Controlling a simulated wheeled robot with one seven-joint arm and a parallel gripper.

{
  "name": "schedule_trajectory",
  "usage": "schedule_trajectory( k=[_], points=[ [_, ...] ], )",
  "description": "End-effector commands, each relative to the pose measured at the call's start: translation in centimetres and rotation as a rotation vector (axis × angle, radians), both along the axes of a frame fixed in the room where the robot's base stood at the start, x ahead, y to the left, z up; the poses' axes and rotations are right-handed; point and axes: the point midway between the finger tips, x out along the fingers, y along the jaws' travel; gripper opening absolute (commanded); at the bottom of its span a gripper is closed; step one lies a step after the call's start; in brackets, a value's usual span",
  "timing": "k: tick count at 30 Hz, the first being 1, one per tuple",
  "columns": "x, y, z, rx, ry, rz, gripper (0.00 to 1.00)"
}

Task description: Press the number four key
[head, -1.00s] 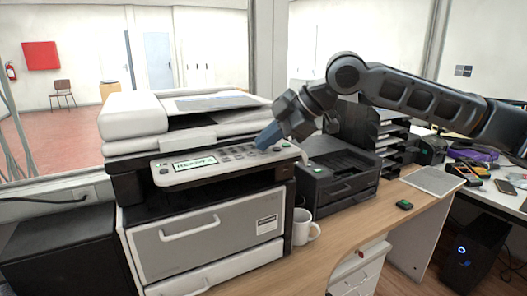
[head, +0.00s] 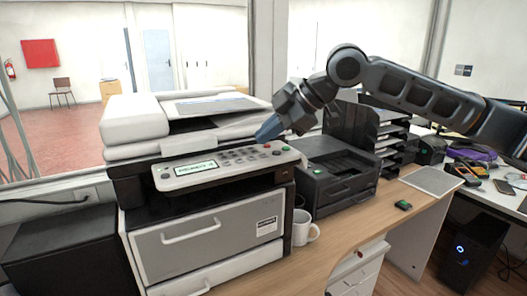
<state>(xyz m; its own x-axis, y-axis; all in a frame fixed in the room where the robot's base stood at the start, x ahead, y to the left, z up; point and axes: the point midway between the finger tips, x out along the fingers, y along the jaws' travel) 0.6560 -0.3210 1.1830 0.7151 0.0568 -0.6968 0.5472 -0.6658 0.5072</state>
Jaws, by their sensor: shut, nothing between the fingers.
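The copier's control panel (head: 226,167) slopes along the front of a large white and grey copier. Its lit display (head: 196,170) shows "READY" and a character after it that looks like a 4. The keypad (head: 240,155) has several small grey keys right of the display, and their digits are too small to read, so I cannot tell which is the four. A green key and a red key sit at its right end. My gripper (head: 266,133) is shut and empty, its blue fingertips just above and behind the keypad's right part, seemingly apart from the keys.
A black printer (head: 338,178) stands right of the copier, and a white mug (head: 304,228) in front of it. A small dark device (head: 403,205) and a grey pad (head: 432,181) lie on the wooden counter. The counter's front is mostly clear.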

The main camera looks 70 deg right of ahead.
Motion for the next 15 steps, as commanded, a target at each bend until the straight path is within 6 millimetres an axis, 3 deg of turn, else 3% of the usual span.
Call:
schedule_trajectory(
  k=[15],
  points=[
    [0.0,0.0,4.9,0.0,0.0,0.0,0.0]
  ],
)
